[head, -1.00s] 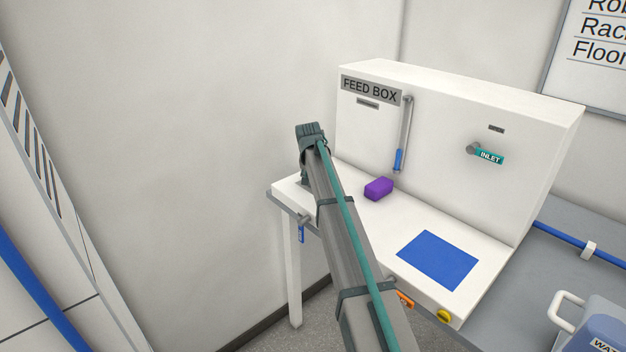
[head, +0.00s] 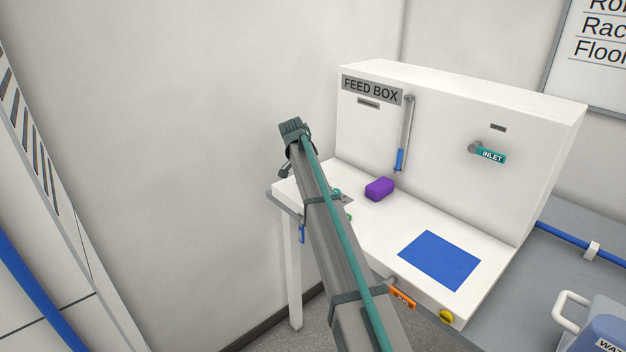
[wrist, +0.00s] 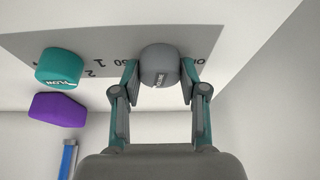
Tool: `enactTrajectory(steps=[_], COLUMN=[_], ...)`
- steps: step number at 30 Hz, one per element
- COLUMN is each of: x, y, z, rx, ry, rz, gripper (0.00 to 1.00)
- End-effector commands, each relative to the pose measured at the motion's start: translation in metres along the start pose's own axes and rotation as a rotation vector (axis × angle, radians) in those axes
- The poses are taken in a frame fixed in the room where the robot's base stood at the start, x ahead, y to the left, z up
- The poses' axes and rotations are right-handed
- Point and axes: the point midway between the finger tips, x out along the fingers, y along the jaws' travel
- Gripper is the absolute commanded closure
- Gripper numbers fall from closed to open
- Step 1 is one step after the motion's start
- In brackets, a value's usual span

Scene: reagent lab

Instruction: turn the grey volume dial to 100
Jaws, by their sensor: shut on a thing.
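The grey volume dial (wrist: 161,64) is a round knob on a grey scale plate (wrist: 100,45) in the wrist view. My gripper (wrist: 160,70) is shut on it, with one finger on each side. Upside-down lettering shows on the dial's front, and a scale number beside it is partly covered by a finger. The dial's exact setting cannot be read. In the head view my arm hides the dial, and my gripper (head: 285,170) shows only in part at the left end of the white ledge.
A teal FLOW dial (wrist: 60,68) and a purple block (wrist: 57,110) are beside the grey dial. The feed box panel (head: 450,140) stands behind the ledge, with a blue-handled lever (head: 400,160) and an INLET handle (head: 490,155). A blue mat (head: 440,260) lies at right.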

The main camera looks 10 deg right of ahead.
Motion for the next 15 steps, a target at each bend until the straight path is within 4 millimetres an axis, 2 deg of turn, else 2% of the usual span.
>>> enactTrajectory(steps=[13,14,15], x=[-0.0004,-0.0004,-0.0004], y=[-0.0004,-0.0005,-0.0004], z=[-0.0003,-0.0003,-0.0002], rx=[0.012,0.011,0.011], ry=[0.000,0.000,0.000], rz=[0.003,0.003,0.003], gripper=[0.92,0.56,0.49])
